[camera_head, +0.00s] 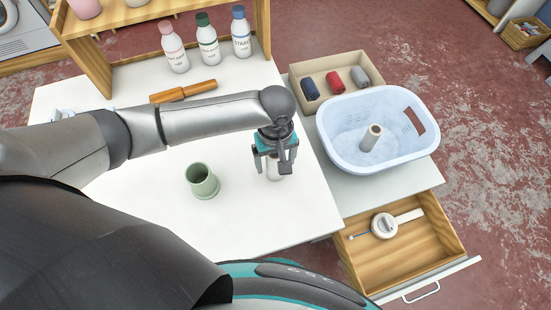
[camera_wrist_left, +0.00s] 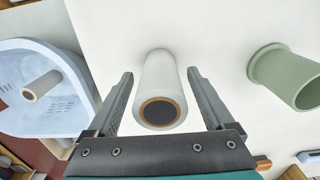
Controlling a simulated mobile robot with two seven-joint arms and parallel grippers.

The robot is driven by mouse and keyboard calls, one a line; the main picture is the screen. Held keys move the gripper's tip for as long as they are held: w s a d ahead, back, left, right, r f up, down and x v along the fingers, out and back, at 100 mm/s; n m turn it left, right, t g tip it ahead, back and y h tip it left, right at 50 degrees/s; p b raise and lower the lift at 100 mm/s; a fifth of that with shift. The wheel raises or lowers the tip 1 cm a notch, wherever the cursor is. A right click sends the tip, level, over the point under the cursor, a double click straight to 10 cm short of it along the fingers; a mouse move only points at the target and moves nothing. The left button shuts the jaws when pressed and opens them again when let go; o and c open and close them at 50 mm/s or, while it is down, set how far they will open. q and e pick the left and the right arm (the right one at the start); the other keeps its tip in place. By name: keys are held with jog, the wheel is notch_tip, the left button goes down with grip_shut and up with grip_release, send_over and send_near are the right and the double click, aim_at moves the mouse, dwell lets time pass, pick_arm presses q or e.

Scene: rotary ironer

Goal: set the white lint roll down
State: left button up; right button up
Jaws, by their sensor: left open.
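The white lint roll (camera_wrist_left: 160,78) stands upright on the white table (camera_head: 235,225), its brown-rimmed core end facing my left wrist camera. In the head view the roll (camera_head: 274,173) is mostly hidden beneath my left gripper. My left gripper (camera_head: 275,160) is open, with one finger on each side of the roll. In the left wrist view, gaps show between the roll and both fingers. My right gripper is in neither view.
A green cup (camera_head: 202,181) stands left of the roll. A pale blue basin (camera_head: 425,150) holds another roll (camera_head: 371,138). Behind it is a box (camera_head: 300,72) of rolled cloths. An open drawer (camera_head: 440,235) lies at right. A wooden-handled tool (camera_head: 183,91) and bottles (camera_head: 207,42) are farther back.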

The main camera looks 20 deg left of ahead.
pick_arm(q)
jog(key=shift+r, duration=0.1)
notch_tip(320, 180, up, 12)
jog(key=p, duration=0.3)
jog(key=shift+p, duration=0.3)
